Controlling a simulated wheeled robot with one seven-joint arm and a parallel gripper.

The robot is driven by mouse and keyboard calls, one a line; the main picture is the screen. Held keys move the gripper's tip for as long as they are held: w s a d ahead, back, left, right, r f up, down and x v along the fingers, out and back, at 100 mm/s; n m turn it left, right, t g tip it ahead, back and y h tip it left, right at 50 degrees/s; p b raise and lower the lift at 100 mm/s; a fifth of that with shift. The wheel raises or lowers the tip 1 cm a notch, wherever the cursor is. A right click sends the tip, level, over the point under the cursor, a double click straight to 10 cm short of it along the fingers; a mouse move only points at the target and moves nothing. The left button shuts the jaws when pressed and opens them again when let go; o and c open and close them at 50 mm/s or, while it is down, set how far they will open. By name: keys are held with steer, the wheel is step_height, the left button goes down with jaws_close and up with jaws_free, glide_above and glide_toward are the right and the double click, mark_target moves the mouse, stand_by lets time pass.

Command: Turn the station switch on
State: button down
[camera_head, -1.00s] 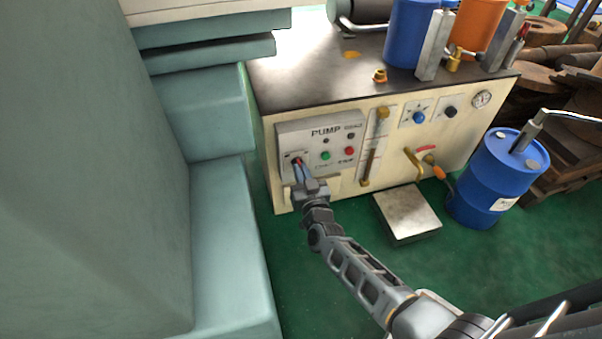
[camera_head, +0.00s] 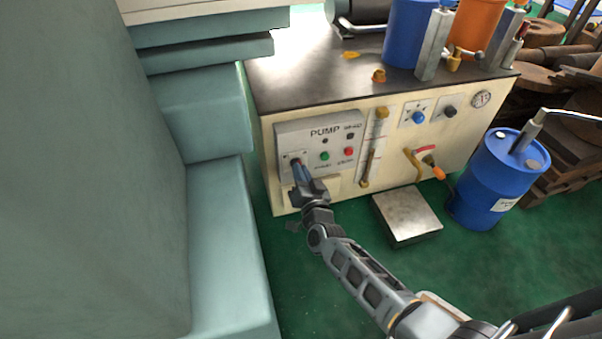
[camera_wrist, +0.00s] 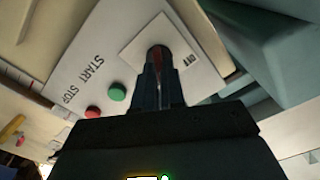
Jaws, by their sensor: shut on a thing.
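The pump panel (camera_head: 330,131) is a pale box on the cream cabinet's front, marked PUMP. The station switch sits on a small light plate at its lower left; in the wrist view its dark knob with a reddish stripe (camera_wrist: 157,56) shows between my fingers. My gripper (camera_head: 297,167) is shut on this knob, and its fingers also show in the wrist view (camera_wrist: 160,75). The fingers hide most of the knob and part of the plate (camera_wrist: 136,43), so its exact setting is unclear. A green START button (camera_head: 325,156) and red STOP button (camera_head: 348,152) lie right of it.
A teal machine body (camera_head: 214,235) stands close on the left. A metal block (camera_head: 407,215) lies on the green floor to the right, with a blue drum (camera_head: 495,180) beyond it. An orange-tipped lever (camera_head: 437,172) sticks out from the cabinet front.

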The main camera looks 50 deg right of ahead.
steer(key=c, duration=1.2)
jaws_free()
steer(key=shift+p+v, duration=1.3)
steer(key=shift+v, duration=2.6)
